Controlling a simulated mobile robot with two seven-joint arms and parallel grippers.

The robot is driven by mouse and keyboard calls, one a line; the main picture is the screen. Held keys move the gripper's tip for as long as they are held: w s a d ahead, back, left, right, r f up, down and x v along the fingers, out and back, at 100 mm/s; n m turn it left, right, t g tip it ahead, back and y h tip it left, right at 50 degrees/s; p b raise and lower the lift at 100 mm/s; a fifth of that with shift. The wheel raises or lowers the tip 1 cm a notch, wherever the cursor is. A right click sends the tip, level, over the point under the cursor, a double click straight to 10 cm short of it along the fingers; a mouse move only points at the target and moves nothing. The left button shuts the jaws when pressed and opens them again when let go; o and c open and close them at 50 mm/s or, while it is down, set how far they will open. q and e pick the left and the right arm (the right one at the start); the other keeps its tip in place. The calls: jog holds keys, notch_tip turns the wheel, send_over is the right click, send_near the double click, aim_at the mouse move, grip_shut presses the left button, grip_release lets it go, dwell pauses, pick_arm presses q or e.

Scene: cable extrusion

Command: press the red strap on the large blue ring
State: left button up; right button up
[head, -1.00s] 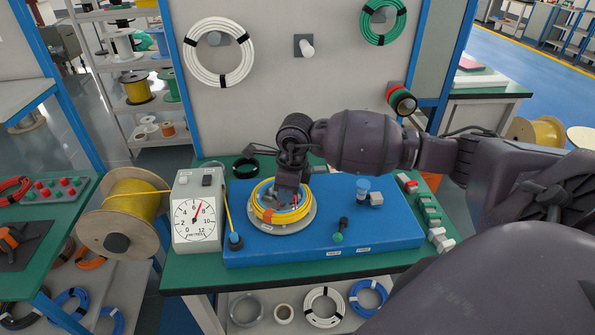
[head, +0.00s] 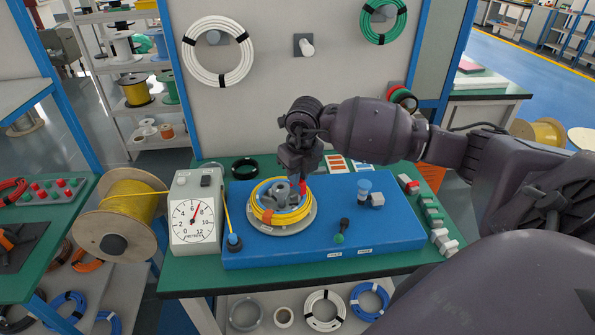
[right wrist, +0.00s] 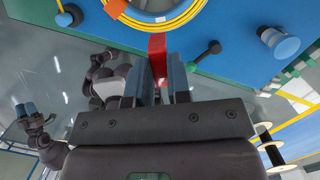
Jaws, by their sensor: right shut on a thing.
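A red strap (head: 303,187) is held in my right gripper (head: 302,178), which is shut on it. In the right wrist view the strap (right wrist: 157,52) stands out between the fingers (right wrist: 160,82) toward the coil. The gripper is at the back right of a yellow cable coil (head: 308,210) on a round grey disc; touching or apart, I cannot tell. The coil carries an orange strap (head: 262,215) at its front left. No large blue ring shows on the disc; a blue coil (head: 367,298) lies on the shelf below. A dark arm with bluish tips (right wrist: 25,112), possibly my left, shows at left.
The blue board (head: 400,235) bears a black-handled lever (head: 342,227) and a blue knob (head: 363,186). A dial gauge (head: 196,220) and yellow spool (head: 125,212) stand at left. Small blocks (head: 430,214) line the bench's right edge. The board's front right is mostly clear.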

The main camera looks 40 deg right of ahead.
jog(key=b, duration=0.3)
send_over(297, 208)
jog(key=shift+s+d+f, duration=0.1)
jog(key=shift+f, duration=3.25)
pick_arm(q)
jog(key=f, duration=0.2)
jog(key=s+f, duration=0.1)
jog(key=f, duration=0.2)
jog(key=shift+s, duration=0.1)
pick_arm(e)
jog(key=shift+f, duration=0.15)
jog(key=shift+f+b, duration=0.4)
jog(key=shift+b, duration=0.05)
jog(key=shift+f+b, duration=0.45)
jog(key=shift+f, duration=0.45)
pick_arm(q)
jog(key=shift+s+f+g, duration=0.2)
jog(key=shift+f+g, duration=0.2)
jog(key=shift+f, duration=0.55)
jog(key=shift+s+f, duration=0.1)
jog(key=shift+s, duration=0.05)
pick_arm(e)
jog(key=shift+f, duration=0.1)
pick_arm(q)
jog(key=shift+f, duration=0.3)
pick_arm(e)
jog(key=shift+f, duration=0.5)
